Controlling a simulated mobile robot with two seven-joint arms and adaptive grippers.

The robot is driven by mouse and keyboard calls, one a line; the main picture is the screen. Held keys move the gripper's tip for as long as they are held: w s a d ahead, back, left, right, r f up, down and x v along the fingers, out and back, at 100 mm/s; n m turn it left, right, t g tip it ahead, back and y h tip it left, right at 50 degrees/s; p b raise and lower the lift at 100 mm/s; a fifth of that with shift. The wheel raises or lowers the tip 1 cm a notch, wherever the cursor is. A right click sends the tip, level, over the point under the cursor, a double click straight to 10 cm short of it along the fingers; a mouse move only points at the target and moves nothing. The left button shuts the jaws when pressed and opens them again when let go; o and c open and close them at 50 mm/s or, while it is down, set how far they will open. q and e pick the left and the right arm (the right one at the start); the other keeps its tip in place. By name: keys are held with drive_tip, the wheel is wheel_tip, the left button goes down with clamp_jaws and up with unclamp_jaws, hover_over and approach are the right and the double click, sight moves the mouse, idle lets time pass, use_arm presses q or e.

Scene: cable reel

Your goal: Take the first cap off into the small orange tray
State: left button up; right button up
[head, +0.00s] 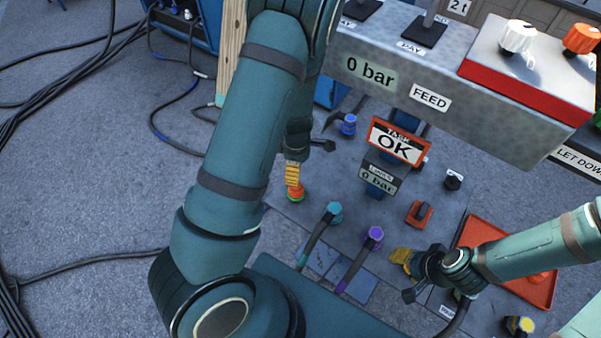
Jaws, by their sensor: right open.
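The orange tray (478,232) lies at the right, partly behind my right arm. Something orange (541,277) shows at its right side, mostly covered by the arm. My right gripper (400,262) has yellow fingers, is open, and is left of the tray and right of the purple cap (375,235). A teal cap (333,211) tops another hose, left of the purple one. My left gripper (293,176) points down, with its yellow fingers right above or at an orange and green piece (295,194); whether it grips it is unclear. I cannot tell which cap is first.
A grey panel (435,100) with knobs and levers overhangs at the top right. Signs reading OK (395,145) and 0 bar (376,180) stand below it. A blue cap (348,124), a black knob (453,180) and a red block (419,214) stand nearby. Cables (60,85) lie left.

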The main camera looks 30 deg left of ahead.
sight(297, 189)
use_arm(q)
wheel_tip(297, 189, down, 8)
drive_tip(key=b, duration=0.2)
drive_tip(key=shift+s+b, duration=0.1)
drive_tip(key=shift+b, duration=0.2)
drive_tip(key=shift+w+a+f+b, duration=0.1)
drive_tip(key=shift+f+b, duration=0.4)
drive_tip(key=shift+f, duration=0.95)
drive_tip(key=shift+w+a+f+b, duration=0.1)
drive_tip(key=shift+f+b, duration=0.4)
drive_tip(key=shift+f, duration=0.95)
drive_tip(key=shift+r, duration=0.1)
drive_tip(key=c, duration=1.3)
